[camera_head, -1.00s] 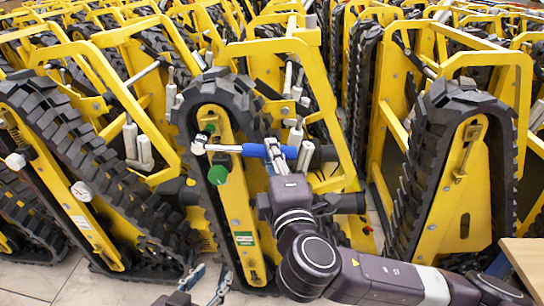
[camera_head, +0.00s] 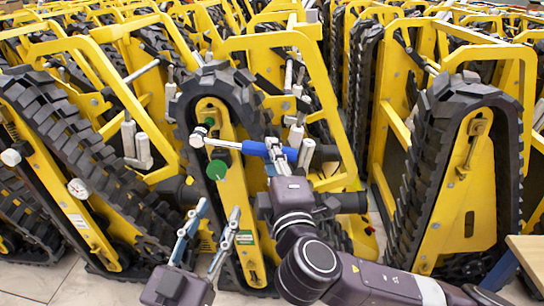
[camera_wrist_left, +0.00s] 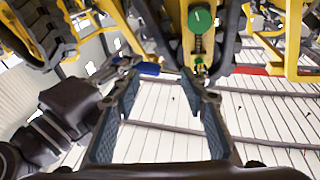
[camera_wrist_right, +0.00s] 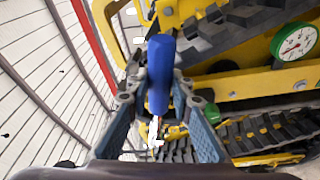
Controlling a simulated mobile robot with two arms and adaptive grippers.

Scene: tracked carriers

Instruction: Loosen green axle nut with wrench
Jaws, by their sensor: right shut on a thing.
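The wrench has a blue handle (camera_head: 255,148) and a metal head (camera_head: 197,137). My right gripper (camera_head: 284,150) is shut on the blue handle, which also shows in the right wrist view (camera_wrist_right: 160,75). The wrench lies roughly level across the yellow arm of the middle carrier. The small green axle nut (camera_head: 209,122) is just above the wrench head; I cannot tell whether they touch. A larger green disc (camera_head: 216,170) sits below the wrench. My left gripper (camera_head: 219,207) is open and empty, below the disc and in front of the carrier.
The middle tracked carrier (camera_head: 236,190) stands between a left carrier (camera_head: 70,150) and a right carrier (camera_head: 460,120). Many more crowd behind. A wooden surface edge (camera_head: 525,255) is at lower right. Some floor is free at lower left.

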